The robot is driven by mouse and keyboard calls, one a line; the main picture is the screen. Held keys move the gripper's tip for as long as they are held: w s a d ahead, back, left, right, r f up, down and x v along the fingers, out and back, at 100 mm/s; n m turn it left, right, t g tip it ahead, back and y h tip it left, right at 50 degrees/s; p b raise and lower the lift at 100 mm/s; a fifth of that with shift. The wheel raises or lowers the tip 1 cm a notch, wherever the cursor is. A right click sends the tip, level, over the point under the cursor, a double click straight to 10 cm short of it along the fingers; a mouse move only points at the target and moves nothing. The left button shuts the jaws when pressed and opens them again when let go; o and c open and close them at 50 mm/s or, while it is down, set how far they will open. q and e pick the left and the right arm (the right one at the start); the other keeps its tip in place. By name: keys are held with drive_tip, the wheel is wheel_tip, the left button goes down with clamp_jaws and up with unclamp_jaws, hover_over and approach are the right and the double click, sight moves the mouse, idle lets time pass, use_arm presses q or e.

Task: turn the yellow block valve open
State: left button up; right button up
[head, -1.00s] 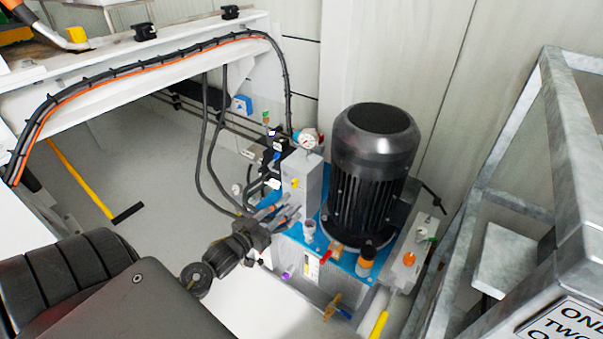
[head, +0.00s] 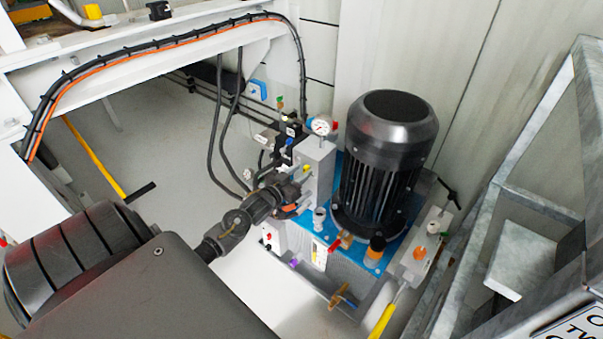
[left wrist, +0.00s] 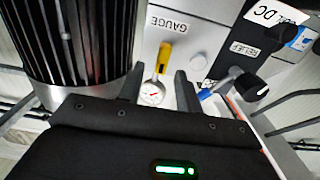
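The yellow valve handle (head: 306,168) is a small yellow spot on the front of a grey block (head: 319,180) below a round gauge. In the left wrist view the yellow handle (left wrist: 165,56) is a short lever beside the GAUGE label. My left gripper (head: 296,192) is close in front of the block, just below the handle. In the left wrist view its dark fingers (left wrist: 163,84) are apart, with the gauge (left wrist: 152,93) and handle showing between them. Contact with the handle cannot be told. My right gripper is not in view.
A large black motor (head: 385,165) stands right of the block. A black RELIEF knob (left wrist: 252,86) and blue-handled part (left wrist: 211,91) are right of the fingers in the wrist view. Red (head: 335,238) and orange (head: 377,246) fittings sit below. Hoses (head: 228,110) hang to the left.

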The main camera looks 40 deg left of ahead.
use_arm(q)
drive_tip(key=shift+w, duration=0.4)
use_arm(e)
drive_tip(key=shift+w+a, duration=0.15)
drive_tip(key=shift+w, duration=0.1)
use_arm(q)
drive_tip(key=shift+c, duration=0.2)
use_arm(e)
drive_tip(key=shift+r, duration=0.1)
use_arm(q)
clamp_jaws()
